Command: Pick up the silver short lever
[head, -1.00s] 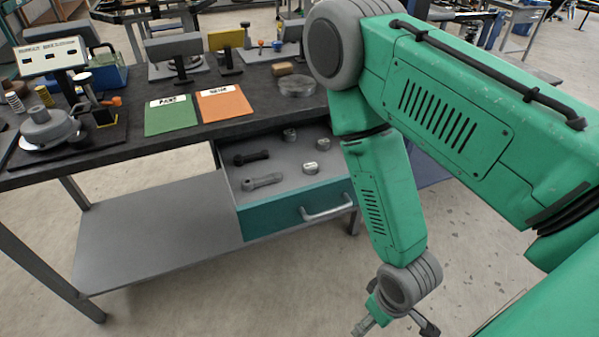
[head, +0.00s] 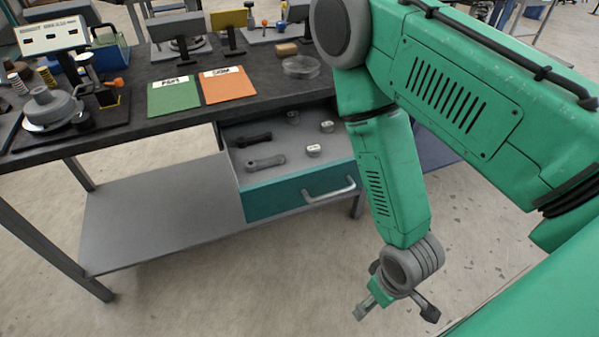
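A grey, silver-looking lever (head: 265,163) lies flat in the open drawer (head: 300,196), near its front left. A black lever (head: 254,140) lies just behind it. Several small silver cylindrical parts, one of them at the front (head: 313,151), sit to the right of the levers. My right gripper (head: 396,311) hangs in front of and to the right of the drawer, apart from it. Its fingers are spread, with nothing between them. My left gripper is not in view.
The dark workbench (head: 140,135) overhangs the drawer's back. On it are a green card (head: 174,97), an orange card (head: 227,87), a clear round dish (head: 301,67) and a grey round fixture (head: 52,105). A grey lower shelf (head: 160,220) lies left of the drawer. The floor in front is clear.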

